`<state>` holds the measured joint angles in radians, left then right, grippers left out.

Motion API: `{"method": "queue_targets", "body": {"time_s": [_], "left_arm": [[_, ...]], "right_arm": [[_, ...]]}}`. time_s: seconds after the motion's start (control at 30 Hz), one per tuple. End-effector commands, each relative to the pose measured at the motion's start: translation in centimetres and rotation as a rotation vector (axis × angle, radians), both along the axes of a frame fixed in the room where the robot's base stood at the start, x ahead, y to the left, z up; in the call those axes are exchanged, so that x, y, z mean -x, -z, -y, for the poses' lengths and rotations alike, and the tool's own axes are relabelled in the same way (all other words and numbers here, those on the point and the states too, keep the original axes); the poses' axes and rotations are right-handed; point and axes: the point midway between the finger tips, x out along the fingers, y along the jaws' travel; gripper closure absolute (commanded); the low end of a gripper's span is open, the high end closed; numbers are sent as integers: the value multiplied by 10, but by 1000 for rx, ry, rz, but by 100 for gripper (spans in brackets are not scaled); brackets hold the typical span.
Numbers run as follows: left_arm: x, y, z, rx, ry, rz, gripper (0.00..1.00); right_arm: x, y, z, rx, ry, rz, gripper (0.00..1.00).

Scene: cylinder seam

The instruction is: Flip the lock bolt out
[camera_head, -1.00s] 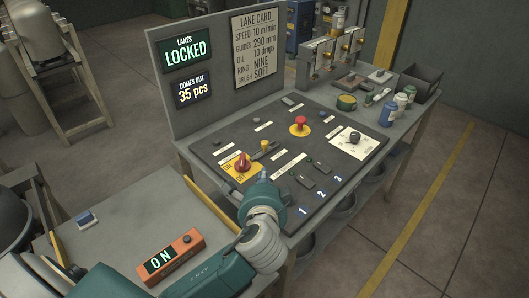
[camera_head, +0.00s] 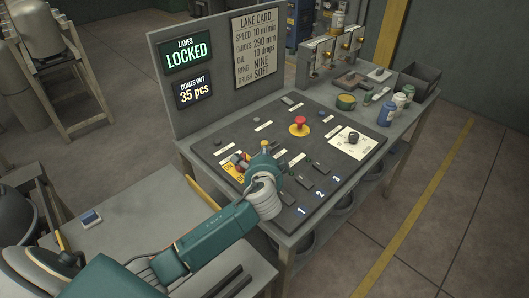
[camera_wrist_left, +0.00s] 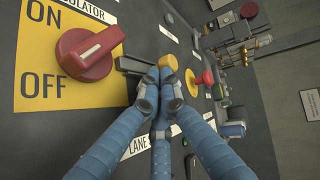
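The lock bolt is a dark bar with a yellow knob (camera_head: 264,143) on the sloped panel, beside the red rotary switch (camera_head: 237,159). In the left wrist view the yellow knob (camera_wrist_left: 168,80) shows just beyond my fingertips, and part of the dark bar (camera_wrist_left: 128,64) shows to their left. My left gripper (camera_head: 262,158) is low over the panel at the bolt. In the wrist view its blue fingers (camera_wrist_left: 158,78) come together at the tips, against or very near the knob. The tips hide part of the bolt. My right gripper is out of view.
A sign reads LOCKED (camera_head: 187,53). A red mushroom button (camera_head: 300,123) stands behind and right of the bolt. Several cans (camera_head: 386,113) stand at the bench's right.

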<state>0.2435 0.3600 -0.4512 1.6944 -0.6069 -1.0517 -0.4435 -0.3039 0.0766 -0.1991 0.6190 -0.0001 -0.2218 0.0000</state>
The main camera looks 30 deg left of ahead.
Motion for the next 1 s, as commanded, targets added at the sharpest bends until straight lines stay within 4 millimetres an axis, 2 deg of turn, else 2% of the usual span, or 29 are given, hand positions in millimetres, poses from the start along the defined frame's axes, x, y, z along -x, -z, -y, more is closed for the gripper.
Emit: {"method": "queue_targets", "body": {"time_s": [0.27,0.53,1.0], "left_arm": [[-1,0,0,0,0,1,100],[-32,0,11,1,-2,2,100],[-33,-1,10,0,0,1,100]], "right_arm": [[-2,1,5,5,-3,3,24],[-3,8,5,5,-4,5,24],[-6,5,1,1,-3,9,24]]}}
